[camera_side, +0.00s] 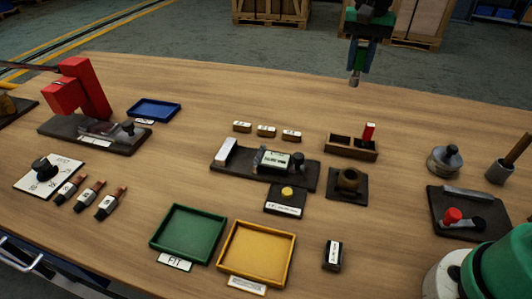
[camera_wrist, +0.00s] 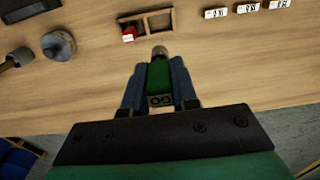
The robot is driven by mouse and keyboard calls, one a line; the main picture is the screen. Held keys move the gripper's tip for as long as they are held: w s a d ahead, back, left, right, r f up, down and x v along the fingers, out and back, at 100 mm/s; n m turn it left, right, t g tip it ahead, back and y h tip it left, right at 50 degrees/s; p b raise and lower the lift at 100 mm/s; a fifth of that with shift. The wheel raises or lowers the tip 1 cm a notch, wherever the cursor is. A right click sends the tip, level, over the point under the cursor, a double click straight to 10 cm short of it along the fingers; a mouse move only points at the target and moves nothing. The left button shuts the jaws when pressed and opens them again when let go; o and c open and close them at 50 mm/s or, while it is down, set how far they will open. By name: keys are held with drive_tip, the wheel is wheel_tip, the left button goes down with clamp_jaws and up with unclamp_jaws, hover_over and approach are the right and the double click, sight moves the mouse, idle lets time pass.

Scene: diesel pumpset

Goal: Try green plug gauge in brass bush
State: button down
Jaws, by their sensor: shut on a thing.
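My gripper (camera_side: 358,60) is high above the back right of the bench, shut on the green plug gauge. In the wrist view, the gauge (camera_wrist: 159,76) sits between the two blue-grey fingers (camera_wrist: 158,88), with its steel tip pointing away from the palm and a "GO" mark near the palm. In the side view its steel tip (camera_side: 354,80) points down, clear of everything. I cannot make out the bush in the wrist view.
A wooden rack (camera_side: 351,154) behind the bush holds a red gauge (camera_side: 369,131); its left compartment looks empty. A dark fixture (camera_side: 222,173) lies left of the bush. Green (camera_side: 188,234) and yellow (camera_side: 257,254) trays are in front.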

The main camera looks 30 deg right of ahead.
sight(362, 48)
wheel_tip(362, 48, up, 4)
drive_tip(key=shift+f, duration=0.15)
drive_tip(key=shift+a, duration=0.15)
drive_tip(key=s+a+f, duration=0.5)
drive_tip(key=s+f, duration=0.4)
drive_tip(key=shift+s+a, duration=0.3)
drive_tip(key=shift+s, duration=0.05)
drive_tip(key=shift+f, duration=0.1)
drive_tip(key=shift+f, duration=3.05)
drive_tip(key=shift+f, duration=1.4)
drive_tip(key=shift+r, duration=0.1)
idle(0.5)
drive_tip(key=shift+r, duration=2.15)
